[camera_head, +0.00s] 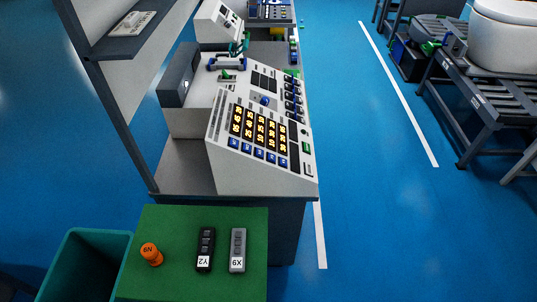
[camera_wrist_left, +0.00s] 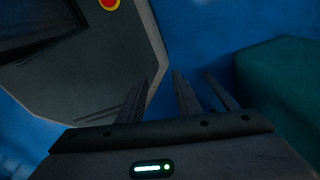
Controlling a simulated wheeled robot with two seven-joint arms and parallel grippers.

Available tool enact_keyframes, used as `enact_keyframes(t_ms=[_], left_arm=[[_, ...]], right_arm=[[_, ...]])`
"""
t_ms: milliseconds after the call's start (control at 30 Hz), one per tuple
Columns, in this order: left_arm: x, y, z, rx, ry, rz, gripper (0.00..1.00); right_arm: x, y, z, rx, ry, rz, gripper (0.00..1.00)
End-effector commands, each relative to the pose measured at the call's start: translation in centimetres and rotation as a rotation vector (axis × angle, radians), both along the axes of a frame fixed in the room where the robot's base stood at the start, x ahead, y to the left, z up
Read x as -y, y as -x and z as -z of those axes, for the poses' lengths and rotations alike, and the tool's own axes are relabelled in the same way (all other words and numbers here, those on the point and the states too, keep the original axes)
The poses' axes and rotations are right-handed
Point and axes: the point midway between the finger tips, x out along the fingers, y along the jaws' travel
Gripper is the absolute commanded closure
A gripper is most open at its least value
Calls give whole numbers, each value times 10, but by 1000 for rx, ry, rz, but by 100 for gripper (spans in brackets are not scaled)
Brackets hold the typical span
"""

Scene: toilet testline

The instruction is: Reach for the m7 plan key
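The sloped white console (camera_head: 225,165) stands on a grey bench in the head view. Its front panel carries several rows of dark keys with lit yellow labels (camera_head: 260,127), and a row of blue keys (camera_head: 258,153) runs below them. The labels are too small to read, so I cannot tell which key is m7. My left gripper (camera_wrist_left: 163,80) shows only in the left wrist view. Its fingers stand apart with nothing between them, above blue floor and away from the console. My right gripper is in neither view.
A green mat (camera_head: 180,223) in front of the console bears an orange knob (camera_head: 151,254), a black device (camera_head: 205,250) and a grey device (camera_head: 238,250). A teal bin (camera_head: 85,240) stands at its left. A shelf (camera_head: 125,40) overhangs the bench's left.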

Motion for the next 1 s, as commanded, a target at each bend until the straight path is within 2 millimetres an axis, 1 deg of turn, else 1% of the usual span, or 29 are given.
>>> enact_keyframes(t_ms=[467,500,533,567,600,633,1000], left_arm=[[0,0,0,0,0,-1,69],[0,0,0,0,0,-1,74],[0,0,0,0,0,-1,81],[0,0,0,0,0,-1,88],[0,0,0,0,0,-1,97],[0,0,0,0,0,-1,100],[0,0,0,0,-1,-1,100]], right_arm=[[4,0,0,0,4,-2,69],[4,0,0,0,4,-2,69],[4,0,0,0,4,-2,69],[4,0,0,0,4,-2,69],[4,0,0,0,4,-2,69],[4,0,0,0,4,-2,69],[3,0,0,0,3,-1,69]])
